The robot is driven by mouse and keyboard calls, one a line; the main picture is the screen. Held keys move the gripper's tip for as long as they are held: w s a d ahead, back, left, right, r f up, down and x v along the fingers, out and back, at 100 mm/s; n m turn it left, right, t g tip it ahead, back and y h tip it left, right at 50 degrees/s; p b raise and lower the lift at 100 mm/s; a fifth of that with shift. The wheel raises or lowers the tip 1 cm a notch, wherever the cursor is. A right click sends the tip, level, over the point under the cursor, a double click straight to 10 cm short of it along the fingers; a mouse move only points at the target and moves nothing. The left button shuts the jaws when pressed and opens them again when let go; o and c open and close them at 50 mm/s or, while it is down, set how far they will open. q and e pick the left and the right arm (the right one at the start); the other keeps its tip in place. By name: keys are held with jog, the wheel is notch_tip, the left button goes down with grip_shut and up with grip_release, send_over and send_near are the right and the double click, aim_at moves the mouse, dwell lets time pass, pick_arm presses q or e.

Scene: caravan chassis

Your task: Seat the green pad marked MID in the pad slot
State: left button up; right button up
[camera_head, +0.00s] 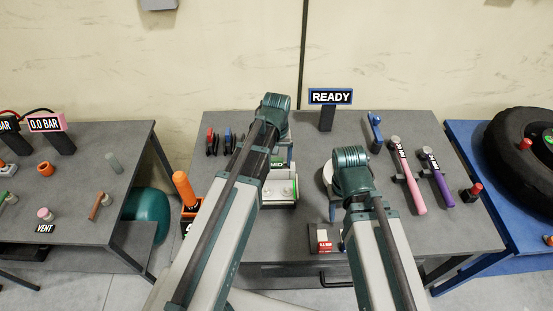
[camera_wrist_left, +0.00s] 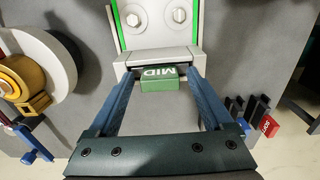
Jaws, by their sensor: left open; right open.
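The green pad marked MID (camera_wrist_left: 160,79) lies between the two fingers of my left gripper (camera_wrist_left: 162,77) in the left wrist view. The fingers are open around it, with gaps at both sides. The pad is at the near edge of a pale fixture (camera_wrist_left: 155,24) with two bolts and green edge strips. I cannot tell how deep the pad sits. In the head view the fixture (camera_head: 283,193) is partly behind my left arm, and the pad's label (camera_head: 276,163) shows just below my left wrist. My right gripper's fingers are mostly hidden below its wrist (camera_head: 351,168), right of the fixture.
Red and blue pads (camera_head: 211,138) stand left of the fixture. An orange-handled tool (camera_head: 185,188) is at the table's left. A round white item (camera_head: 327,172) is beside my right wrist. Pink (camera_head: 408,175) and purple (camera_head: 437,177) tools lie right. A READY sign (camera_head: 330,97) stands behind.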

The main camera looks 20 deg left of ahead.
pick_arm(q)
notch_tip(320, 180, up, 12)
jog(key=p, duration=1.2)
jog(key=s+d+m+y, duration=0.1)
jog(key=s+d+m, duration=0.6)
jog(key=s+d, duration=0.3)
jog(key=s, duration=0.4)
jog(key=shift+s+d+r, duration=0.15)
jog(key=shift+d+r, duration=0.05)
jog(key=shift+d, duration=0.05)
jog(key=shift+f, duration=0.1)
notch_tip(320, 180, down, 7)
jog(key=b, duration=0.7)
jog(key=shift+f, duration=0.1)
